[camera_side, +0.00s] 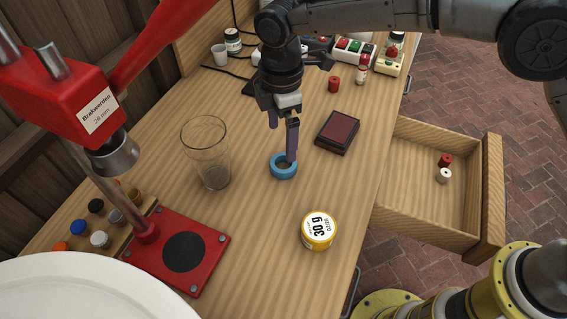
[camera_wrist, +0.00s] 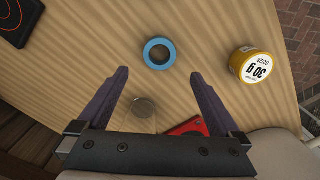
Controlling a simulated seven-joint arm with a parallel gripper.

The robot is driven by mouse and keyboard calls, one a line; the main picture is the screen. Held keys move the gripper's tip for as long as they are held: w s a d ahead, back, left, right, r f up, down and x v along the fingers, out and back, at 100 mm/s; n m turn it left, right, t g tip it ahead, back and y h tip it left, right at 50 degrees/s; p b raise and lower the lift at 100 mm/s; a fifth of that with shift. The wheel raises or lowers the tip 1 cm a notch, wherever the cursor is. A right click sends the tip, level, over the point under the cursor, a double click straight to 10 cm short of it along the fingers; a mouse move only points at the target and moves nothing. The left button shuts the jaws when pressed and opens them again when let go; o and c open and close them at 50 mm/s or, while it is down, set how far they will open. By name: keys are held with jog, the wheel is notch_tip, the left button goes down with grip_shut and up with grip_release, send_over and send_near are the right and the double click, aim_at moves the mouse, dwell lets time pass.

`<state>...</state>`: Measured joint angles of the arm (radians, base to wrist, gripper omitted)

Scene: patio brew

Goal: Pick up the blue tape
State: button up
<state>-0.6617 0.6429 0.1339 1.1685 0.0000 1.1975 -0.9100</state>
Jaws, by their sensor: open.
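The blue tape (camera_side: 284,166) is a small ring lying flat on the wooden table, between the drinking glass and the dark red box in the side view. In the wrist view the blue tape (camera_wrist: 159,54) lies beyond my fingertips, roughly centred between them. My gripper (camera_side: 282,140) points down over the table with its fingers apart and nothing held. In the side view one finger overlaps the tape's ring; I cannot tell whether it touches. In the wrist view my gripper (camera_wrist: 160,76) is wide open.
A clear glass (camera_side: 207,155) stands left of the tape. A red press (camera_side: 180,252) stands front left. An open drawer (camera_side: 420,190) juts out at the right.

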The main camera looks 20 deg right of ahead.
aim_at(281, 160)
notch_tip(281, 160, down, 8)
jog(key=shift+f, duration=0.25)
dwell(0.4)
jog(key=c, duration=1.3)
jog(key=shift+c, duration=0.3)
jog(key=shift+a+r, duration=0.1)
